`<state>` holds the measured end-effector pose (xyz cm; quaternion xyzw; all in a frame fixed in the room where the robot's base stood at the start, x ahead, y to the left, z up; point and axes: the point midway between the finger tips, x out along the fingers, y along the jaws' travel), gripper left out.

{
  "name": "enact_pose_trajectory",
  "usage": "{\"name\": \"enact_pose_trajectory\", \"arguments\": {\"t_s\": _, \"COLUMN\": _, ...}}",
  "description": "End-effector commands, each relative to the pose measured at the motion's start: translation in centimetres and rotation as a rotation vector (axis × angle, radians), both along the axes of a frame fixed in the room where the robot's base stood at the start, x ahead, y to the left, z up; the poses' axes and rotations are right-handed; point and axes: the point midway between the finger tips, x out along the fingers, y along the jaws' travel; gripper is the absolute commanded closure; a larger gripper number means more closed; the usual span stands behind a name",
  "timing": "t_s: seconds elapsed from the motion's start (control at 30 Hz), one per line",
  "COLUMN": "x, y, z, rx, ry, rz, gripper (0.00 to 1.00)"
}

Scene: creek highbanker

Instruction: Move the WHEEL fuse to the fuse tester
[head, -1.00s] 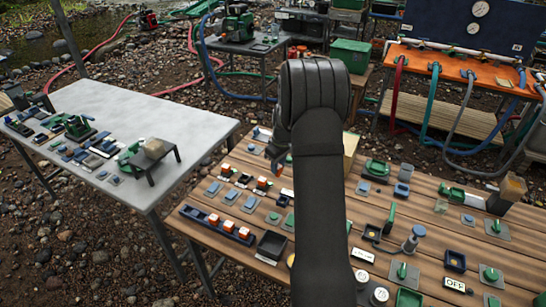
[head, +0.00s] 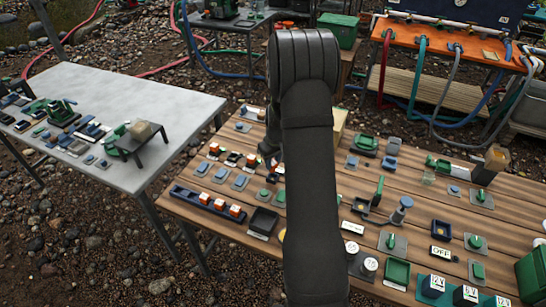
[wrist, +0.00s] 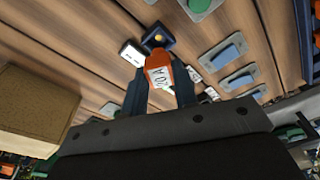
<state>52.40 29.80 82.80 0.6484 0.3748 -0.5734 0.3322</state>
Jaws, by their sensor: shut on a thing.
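My gripper (wrist: 160,84) is shut on an orange fuse (wrist: 159,77) in the wrist view. The fuse has a white label with dark characters that look like "20A". In the head view my gripper (head: 268,157) is at the left side of my arm, which hides much of it; the fuse cannot be made out there. Other orange-and-white fuses (head: 232,158) stand on the wooden table in a row left of my gripper. No WHEEL lettering is legible, and I cannot tell which device is the fuse tester.
A dark blue rack (head: 188,191) with orange fuses and a black tray (head: 264,221) sit near the wooden table's (head: 370,245) front left. Small switches and blocks cover its right side. A tan block (wrist: 38,110) stands left of my gripper in the wrist view. A grey table (head: 130,90) is left.

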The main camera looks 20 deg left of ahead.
Motion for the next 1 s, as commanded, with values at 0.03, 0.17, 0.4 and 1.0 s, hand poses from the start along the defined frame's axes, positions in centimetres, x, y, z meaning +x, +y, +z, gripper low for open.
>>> {"name": "enact_pose_trajectory", "arguments": {"t_s": 0.03, "x": 0.0, "y": 0.0, "z": -0.1, "rx": 0.0, "ry": 0.0, "rz": 0.0, "gripper": 0.95}}
{"name": "enact_pose_trajectory", "arguments": {"t_s": 0.17, "x": 0.0, "y": 0.0, "z": -0.1, "rx": 0.0, "ry": 0.0, "rz": 0.0, "gripper": 0.95}}
{"name": "enact_pose_trajectory", "arguments": {"t_s": 0.4, "x": 0.0, "y": 0.0, "z": -0.1, "rx": 0.0, "ry": 0.0, "rz": 0.0, "gripper": 0.95}}
{"name": "enact_pose_trajectory", "arguments": {"t_s": 1.0, "x": 0.0, "y": 0.0, "z": -1.6, "rx": 0.0, "ry": 0.001, "rz": 0.0, "gripper": 0.95}}
